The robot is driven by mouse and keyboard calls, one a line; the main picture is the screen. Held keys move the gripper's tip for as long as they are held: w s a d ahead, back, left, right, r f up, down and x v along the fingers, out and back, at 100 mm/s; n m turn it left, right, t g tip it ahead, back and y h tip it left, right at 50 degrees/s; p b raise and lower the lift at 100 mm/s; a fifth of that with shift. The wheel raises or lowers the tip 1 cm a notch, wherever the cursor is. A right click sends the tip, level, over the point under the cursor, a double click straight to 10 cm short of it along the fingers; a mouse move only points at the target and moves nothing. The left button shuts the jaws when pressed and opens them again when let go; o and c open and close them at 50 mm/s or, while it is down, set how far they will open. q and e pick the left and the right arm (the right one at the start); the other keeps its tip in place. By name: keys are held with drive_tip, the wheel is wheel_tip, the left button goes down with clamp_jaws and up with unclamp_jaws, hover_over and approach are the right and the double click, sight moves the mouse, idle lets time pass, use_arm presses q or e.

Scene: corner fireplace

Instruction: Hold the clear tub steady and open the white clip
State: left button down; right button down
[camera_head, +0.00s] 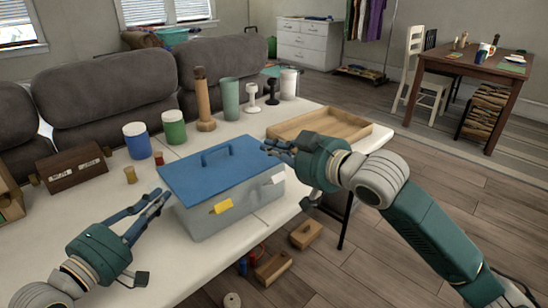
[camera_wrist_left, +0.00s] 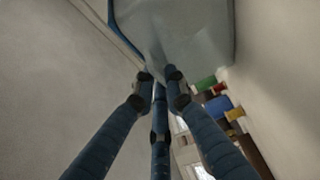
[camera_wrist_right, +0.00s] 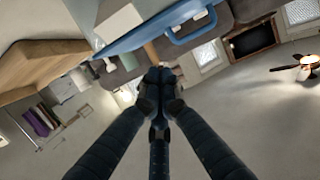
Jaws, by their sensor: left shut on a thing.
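The clear tub (camera_head: 225,215) stands on the white table with its blue lid (camera_head: 215,165) on. The white clip (camera_head: 273,179) is at its right end, near the lid's edge; a white block that looks like this clip shows in the right wrist view (camera_wrist_right: 117,22). A yellow clip (camera_head: 222,207) is on the front side. My left gripper (camera_head: 163,197) is shut on the tub at its left end; the tub wall (camera_wrist_left: 185,35) fills the top of the left wrist view. My right gripper (camera_head: 268,147) is shut and empty near the lid's right back corner, its fingertips together (camera_wrist_right: 160,77).
A wooden tray (camera_head: 318,125) lies behind my right gripper. Blue (camera_head: 137,140) and green (camera_head: 174,127) canisters, a wooden grinder (camera_head: 204,100) and a brown box (camera_head: 72,168) stand behind the tub. The front left table top is clear. Wooden boxes (camera_head: 273,267) lie on the floor.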

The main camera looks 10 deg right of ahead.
drive_tip(key=f+v, duration=0.2)
drive_tip(key=v, duration=0.7)
drive_tip(key=shift+s+f, duration=0.25)
drive_tip(key=shift+f, duration=0.05)
drive_tip(key=shift+d, duration=0.15)
use_arm(q)
drive_tip(key=c, duration=1.7)
unclamp_jaws()
drive_tip(key=o, duration=0.5)
drive_tip(key=shift+o, duration=0.2)
drive_tip(key=shift+s, duration=0.1)
